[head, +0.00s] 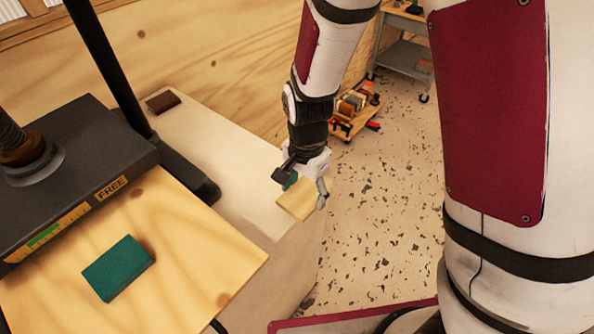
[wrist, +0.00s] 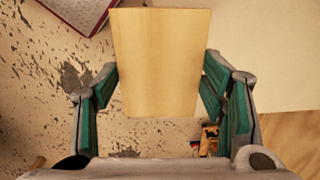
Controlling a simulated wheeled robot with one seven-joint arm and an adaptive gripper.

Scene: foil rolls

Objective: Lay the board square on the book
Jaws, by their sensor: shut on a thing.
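A small light wooden board (head: 296,200) is held in my gripper (head: 308,187). In the wrist view the same board (wrist: 160,58) fills the space between my green-padded fingers, which touch its two long sides. Its far end sticks out past the fingertips. My gripper is beyond the right edge of the pale bench top, with the floor below. A teal block that looks like the book (head: 118,268) lies flat and turned at an angle on a wooden plate (head: 190,250). My gripper is well to the right of it and apart from it.
A dark press head (head: 75,175) marked FREE, with a black post (head: 108,65), stands behind the teal book. A dark brown block (head: 162,102) lies on the bench top (head: 215,150). A low cart with rolls (head: 352,108) stands on the floor.

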